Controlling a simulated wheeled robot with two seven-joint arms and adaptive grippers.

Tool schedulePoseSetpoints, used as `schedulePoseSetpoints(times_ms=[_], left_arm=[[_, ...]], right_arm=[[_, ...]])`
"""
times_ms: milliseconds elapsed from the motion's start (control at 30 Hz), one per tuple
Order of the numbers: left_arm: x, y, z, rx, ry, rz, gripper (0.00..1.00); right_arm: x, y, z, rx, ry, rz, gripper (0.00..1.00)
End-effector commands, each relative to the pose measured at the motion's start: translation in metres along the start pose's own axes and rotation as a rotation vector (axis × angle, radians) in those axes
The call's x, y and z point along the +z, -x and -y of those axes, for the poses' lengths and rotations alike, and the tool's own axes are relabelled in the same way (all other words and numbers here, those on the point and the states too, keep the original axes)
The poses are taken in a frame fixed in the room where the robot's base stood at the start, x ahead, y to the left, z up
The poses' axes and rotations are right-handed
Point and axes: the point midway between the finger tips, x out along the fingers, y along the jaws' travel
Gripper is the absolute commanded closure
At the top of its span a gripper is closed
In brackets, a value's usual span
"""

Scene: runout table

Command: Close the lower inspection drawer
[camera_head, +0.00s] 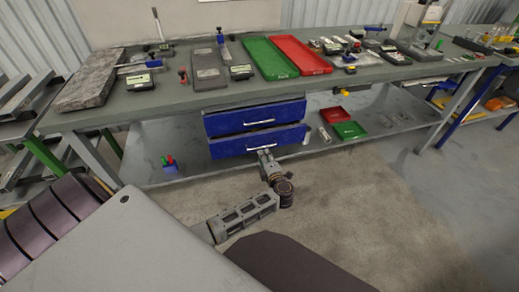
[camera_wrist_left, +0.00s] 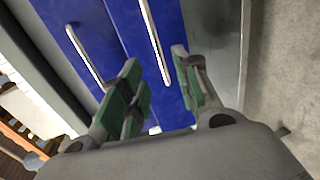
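The lower inspection drawer (camera_head: 232,147) has a blue front and a pale bar handle (camera_head: 262,140). It hangs under the bench, below the blue upper drawer (camera_head: 225,124), and its front seems to stand a little further out. In the left wrist view the lower drawer (camera_wrist_left: 178,18) fills the middle, turned sideways, with its handle (camera_wrist_left: 155,42) running between my fingers. My left gripper (camera_head: 265,153) is low in front of the lower drawer; in the wrist view its fingers (camera_wrist_left: 157,62) are apart with nothing between the pads. Whether they touch the front I cannot tell. My right gripper is not in view.
The bench top (camera_head: 150,105) carries a green tray (camera_head: 268,58), a red tray (camera_head: 298,55) and small tools. The lower shelf (camera_head: 385,118) holds a small red tray (camera_head: 335,114) and green tray (camera_head: 350,130). Concrete floor (camera_head: 370,210) in front is clear.

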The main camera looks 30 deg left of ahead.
Motion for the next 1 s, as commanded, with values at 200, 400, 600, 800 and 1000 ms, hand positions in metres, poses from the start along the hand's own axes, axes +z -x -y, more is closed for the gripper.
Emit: schedulePoseSetpoints(times_ms=[200, 400, 600, 800, 1000], left_arm=[[0.0, -0.03, 0.0, 0.002, -0.001, -0.001, 0.68], [0.0, -0.053, 0.0, 0.002, -0.001, 0.0, 0.68], [0.0, -0.072, 0.001, 0.001, -0.001, 0.0, 0.68], [0.0, -0.083, 0.0, 0.0, -0.001, 0.0, 0.68], [0.0, -0.085, 0.0, -0.001, 0.0, 0.001, 0.68]], right_arm=[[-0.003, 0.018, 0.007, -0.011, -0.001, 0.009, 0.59], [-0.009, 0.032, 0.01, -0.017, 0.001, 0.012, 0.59], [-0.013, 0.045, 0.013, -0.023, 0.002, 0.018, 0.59], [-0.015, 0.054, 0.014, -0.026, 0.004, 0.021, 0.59], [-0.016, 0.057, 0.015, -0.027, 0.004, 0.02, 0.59]])
